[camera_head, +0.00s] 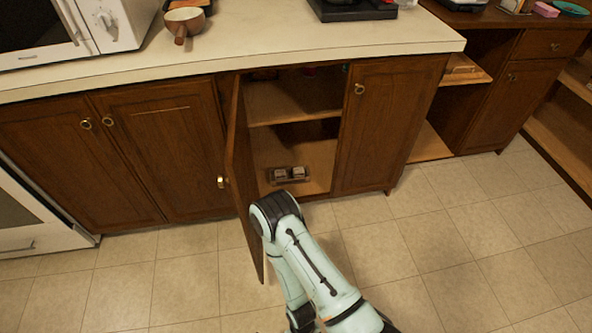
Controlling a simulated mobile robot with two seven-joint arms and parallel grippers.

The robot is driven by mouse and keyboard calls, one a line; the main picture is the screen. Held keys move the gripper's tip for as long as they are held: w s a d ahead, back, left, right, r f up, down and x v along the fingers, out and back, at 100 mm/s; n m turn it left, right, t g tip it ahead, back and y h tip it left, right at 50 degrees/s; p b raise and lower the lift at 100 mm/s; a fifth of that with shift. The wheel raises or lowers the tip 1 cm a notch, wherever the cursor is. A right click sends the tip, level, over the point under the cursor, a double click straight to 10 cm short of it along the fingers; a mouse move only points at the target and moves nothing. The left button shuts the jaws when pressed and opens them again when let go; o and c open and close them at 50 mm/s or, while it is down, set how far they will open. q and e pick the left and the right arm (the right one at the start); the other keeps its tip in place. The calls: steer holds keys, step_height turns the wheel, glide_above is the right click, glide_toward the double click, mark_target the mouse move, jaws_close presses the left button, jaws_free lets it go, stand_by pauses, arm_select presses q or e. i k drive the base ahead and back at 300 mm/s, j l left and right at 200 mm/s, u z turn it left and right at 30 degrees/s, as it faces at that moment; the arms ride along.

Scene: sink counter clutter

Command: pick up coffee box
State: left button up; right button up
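I cannot pick out a coffee box for sure. The open cabinet (292,95) has an upper shelf and a lower compartment. Small coloured items (308,71) show at its top, mostly hidden by the counter edge. A dark shape (330,128) is at the back of the lower compartment, too dim to name. My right arm comes in from the bottom, with its black wrist at the cabinet opening. Beyond the wrist, what looks like my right gripper (290,174) is low inside the cabinet. Its fingers are too small to judge. My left gripper is out of view.
The open cabinet door (240,170) stands just left of my arm. A pink block (545,9) and a teal plate (571,8) are far right. The tiled floor is clear.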

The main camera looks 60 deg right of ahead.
mark_target(290, 180)
steer(key=l, duration=2.25)
steer(key=i+l, duration=0.3)
